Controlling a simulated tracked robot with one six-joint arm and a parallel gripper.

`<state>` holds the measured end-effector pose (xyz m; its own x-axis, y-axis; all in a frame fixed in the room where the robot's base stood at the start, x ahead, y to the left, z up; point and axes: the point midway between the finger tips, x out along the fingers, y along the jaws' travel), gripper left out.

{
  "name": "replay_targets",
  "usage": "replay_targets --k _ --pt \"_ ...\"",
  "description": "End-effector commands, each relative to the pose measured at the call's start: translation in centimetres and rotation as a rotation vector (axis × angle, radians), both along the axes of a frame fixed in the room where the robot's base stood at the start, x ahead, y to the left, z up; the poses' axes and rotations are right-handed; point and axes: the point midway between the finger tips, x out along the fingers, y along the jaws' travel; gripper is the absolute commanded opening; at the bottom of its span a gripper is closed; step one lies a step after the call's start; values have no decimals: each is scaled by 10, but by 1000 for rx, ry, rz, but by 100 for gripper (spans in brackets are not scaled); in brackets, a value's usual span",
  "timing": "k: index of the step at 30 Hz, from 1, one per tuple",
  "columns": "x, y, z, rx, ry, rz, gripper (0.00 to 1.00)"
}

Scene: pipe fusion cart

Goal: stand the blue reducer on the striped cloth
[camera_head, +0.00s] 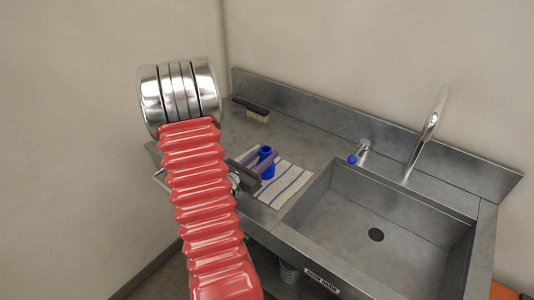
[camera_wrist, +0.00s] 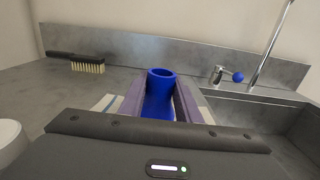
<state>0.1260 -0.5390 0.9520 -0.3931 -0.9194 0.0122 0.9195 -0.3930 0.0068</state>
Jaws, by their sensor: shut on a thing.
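The blue reducer (camera_head: 266,164) is upright with its open round end up; it also shows in the wrist view (camera_wrist: 158,98). My gripper (camera_head: 262,159) is shut on it, with one purple-grey finger pad on each side in the wrist view (camera_wrist: 157,107). The striped cloth (camera_head: 289,183), white with blue stripes, lies flat on the counter left of the sink, and the reducer is over it in the head view. A part of the cloth shows left of the fingers in the wrist view (camera_wrist: 106,103). The reducer's lower end is hard to see, so I cannot tell whether it touches the cloth.
A steel sink basin (camera_head: 385,225) lies right of the cloth, with a tap (camera_head: 425,130) and a blue-knobbed valve (camera_head: 358,153) behind it. A brush (camera_head: 252,108) lies at the back left of the counter (camera_head: 300,143). The counter behind the cloth is clear.

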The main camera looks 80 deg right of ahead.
Motion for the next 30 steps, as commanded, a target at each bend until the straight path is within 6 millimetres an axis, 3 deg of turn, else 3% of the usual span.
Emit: replay_targets --k 1,4,5,12,28,30 --pt "-4 3 -11 27 4 -4 0" --pt "-4 4 -11 28 5 -6 0" --pt "-4 4 -12 28 5 -6 32" --pt "-3 3 -8 20 3 -4 49" --pt "-2 2 6 12 -1 -3 49" --pt "2 8 6 15 2 0 49"
